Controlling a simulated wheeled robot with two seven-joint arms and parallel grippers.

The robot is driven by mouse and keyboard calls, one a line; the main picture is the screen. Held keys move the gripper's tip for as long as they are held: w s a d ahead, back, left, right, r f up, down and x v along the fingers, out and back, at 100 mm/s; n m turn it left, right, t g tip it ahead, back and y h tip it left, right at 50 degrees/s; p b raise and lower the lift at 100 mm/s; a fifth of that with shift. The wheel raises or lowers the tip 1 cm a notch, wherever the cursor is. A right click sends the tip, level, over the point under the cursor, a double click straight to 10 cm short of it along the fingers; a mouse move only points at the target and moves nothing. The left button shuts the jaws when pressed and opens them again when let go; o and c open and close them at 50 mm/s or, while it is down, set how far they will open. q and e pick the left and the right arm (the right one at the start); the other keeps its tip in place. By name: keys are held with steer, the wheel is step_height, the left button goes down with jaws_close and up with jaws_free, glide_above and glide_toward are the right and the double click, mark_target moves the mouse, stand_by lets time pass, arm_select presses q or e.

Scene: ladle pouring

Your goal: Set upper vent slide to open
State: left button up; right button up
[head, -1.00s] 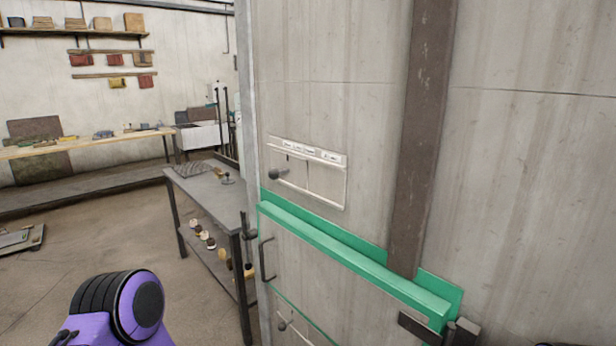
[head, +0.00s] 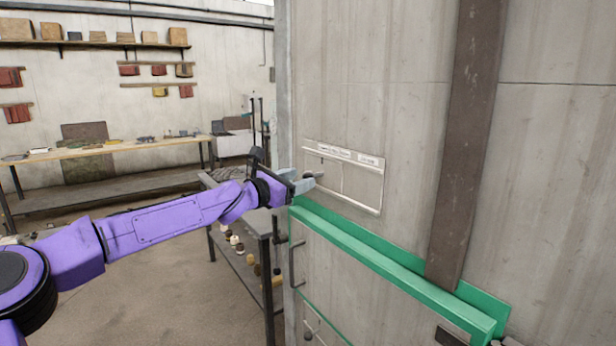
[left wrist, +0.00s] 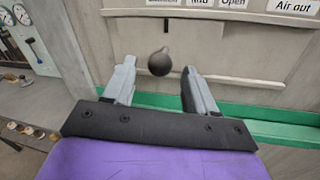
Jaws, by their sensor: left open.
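The upper vent slide is a pale panel (head: 360,190) on the tall grey wall, with small labels along its top. Its dark round knob (left wrist: 160,62) stands at the panel's left part in the left wrist view. In that view my left gripper (left wrist: 155,75) is open, with one grey finger on each side of the knob and the knob between or just beyond the tips. In the head view the left gripper (head: 305,183) is at the panel's left edge and partly hides the knob. Labels reading "Open" (left wrist: 234,3) and "Air out" (left wrist: 294,7) show. My right gripper is not in view.
A green ledge (head: 390,265) runs just below the panel, above a door with a dark handle (head: 296,264). A grey metal table (head: 262,222) with small items on its lower shelf stands left of the wall. A brown vertical beam (head: 467,140) is to the right.

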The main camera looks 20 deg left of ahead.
mark_target(303, 178)
arm_select(q)
steer(key=p+x, duration=0.1)
steer(key=x, duration=0.3)
jaws_close()
steer(key=d+b, duration=0.1)
steer(key=s+d+f+b, duration=0.1)
steer(key=b, duration=0.1)
steer(key=shift+s, duration=0.25)
steer(key=s+d+b, duration=0.3)
steer(key=d, duration=0.1)
steer(key=shift+s+d+r+b, duration=0.15)
steer(key=shift+r+b, duration=0.1)
steer(key=shift+b, duration=0.15)
steer(key=shift+s+d, duration=0.1)
steer(key=shift+d, duration=0.05)
